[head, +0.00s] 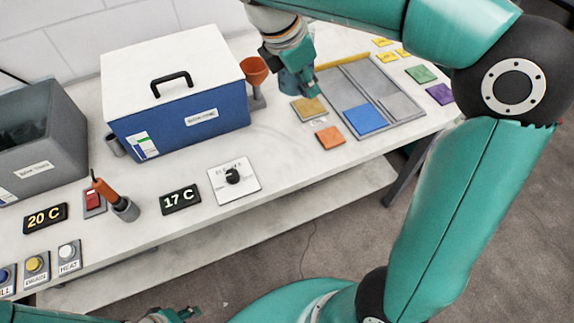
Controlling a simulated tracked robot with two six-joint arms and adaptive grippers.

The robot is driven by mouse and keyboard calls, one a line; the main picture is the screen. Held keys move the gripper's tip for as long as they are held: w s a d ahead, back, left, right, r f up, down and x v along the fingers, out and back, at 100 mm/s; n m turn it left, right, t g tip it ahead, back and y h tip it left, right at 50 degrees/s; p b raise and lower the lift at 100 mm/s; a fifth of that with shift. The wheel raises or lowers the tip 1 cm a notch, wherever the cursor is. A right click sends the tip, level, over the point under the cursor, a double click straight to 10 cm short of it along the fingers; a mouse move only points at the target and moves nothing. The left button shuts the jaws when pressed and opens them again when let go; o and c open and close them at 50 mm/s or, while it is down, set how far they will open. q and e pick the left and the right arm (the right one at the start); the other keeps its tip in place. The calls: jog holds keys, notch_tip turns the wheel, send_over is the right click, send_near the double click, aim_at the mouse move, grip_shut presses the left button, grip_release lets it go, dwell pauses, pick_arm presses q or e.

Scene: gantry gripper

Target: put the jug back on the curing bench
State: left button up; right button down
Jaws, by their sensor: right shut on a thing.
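My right gripper (302,72) reaches down from the top over the back of the white bench (270,150). It is shut on a blue-grey vessel (290,84), which looks like the jug. The arm and fingers hide much of it, and I cannot tell whether its base touches the bench. The vessel is just right of an orange funnel on a stand (254,75) and behind a tan tile. My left gripper (178,314) shows only in part at the bottom edge, away from the bench things, and its jaws are unclear.
A blue box with a white lid (190,120) and a grey bin (25,145) stand on the left. A grey tray (400,105) with a blue tile (363,119) lies right of the vessel. An orange tile (329,137) lies in front. The bench between dial plate (235,180) and orange tile is clear.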

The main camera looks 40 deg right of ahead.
pick_arm(q)
notch_tip(320, 180, down, 8)
jog(key=b, duration=0.6)
pick_arm(e)
jog(key=shift+n, duration=0.4)
jog(key=f, duration=0.7)
jog(key=a+f, duration=0.1)
jog(key=f, duration=0.6)
jog(key=a+f, duration=0.1)
jog(key=f, duration=0.6)
jog(key=shift+s, duration=0.35)
pick_arm(q)
jog(key=shift+f, duration=0.1)
pick_arm(e)
jog(key=c, duration=1.6)
grip_release()
jog(key=shift+f+b, duration=0.15)
jog(key=shift+b, duration=0.15)
jog(key=o, duration=0.4)
jog(key=shift+o, duration=0.2)
